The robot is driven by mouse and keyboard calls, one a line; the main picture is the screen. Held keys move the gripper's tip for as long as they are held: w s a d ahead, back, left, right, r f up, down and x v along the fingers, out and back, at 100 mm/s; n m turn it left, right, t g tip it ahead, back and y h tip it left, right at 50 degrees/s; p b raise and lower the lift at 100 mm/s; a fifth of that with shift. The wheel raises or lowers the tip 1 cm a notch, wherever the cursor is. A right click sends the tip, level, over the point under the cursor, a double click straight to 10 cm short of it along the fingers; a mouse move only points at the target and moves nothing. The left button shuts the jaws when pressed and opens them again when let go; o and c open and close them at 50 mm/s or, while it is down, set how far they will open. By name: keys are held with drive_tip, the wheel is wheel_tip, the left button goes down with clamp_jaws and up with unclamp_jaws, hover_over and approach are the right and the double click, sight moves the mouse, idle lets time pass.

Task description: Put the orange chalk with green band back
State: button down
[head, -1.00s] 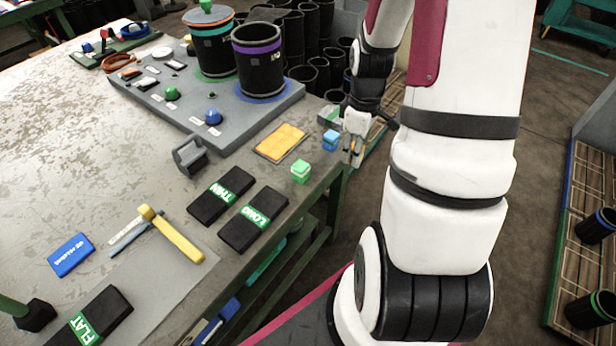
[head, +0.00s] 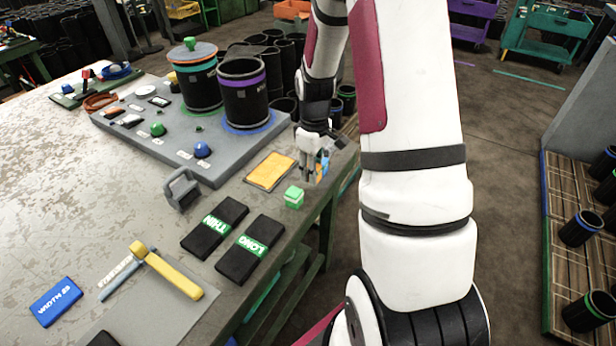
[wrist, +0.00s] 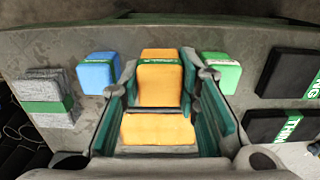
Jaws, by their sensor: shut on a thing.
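The orange chalk with green band (wrist: 160,85) is between the dark green finger pads of my gripper (wrist: 165,95) in the wrist view, and the fingers are shut on it. A blue block (wrist: 98,73) lies left of the gripper and a green block (wrist: 222,72) lies right of it. In the head view my gripper (head: 315,165) is at the table's right edge, beyond the green block (head: 293,197) and in front of the blue block (head: 323,165).
An orange pad (head: 270,171) lies beside the gripper and shows low in the wrist view (wrist: 158,130). A grey block with a green band (wrist: 46,96) is farther left. Black blocks marked THIN (head: 215,227) and LONG (head: 250,249) lie nearer. A grey board (head: 215,165) holds black cylinders.

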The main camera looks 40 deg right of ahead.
drive_tip(key=shift+w+a+f, duration=0.1)
drive_tip(key=shift+w+a, duration=0.1)
drive_tip(key=shift+w, duration=0.55)
drive_tip(key=shift+f, duration=1.7)
drive_tip(key=shift+f, duration=0.1)
drive_tip(key=c, duration=1.2)
unclamp_jaws()
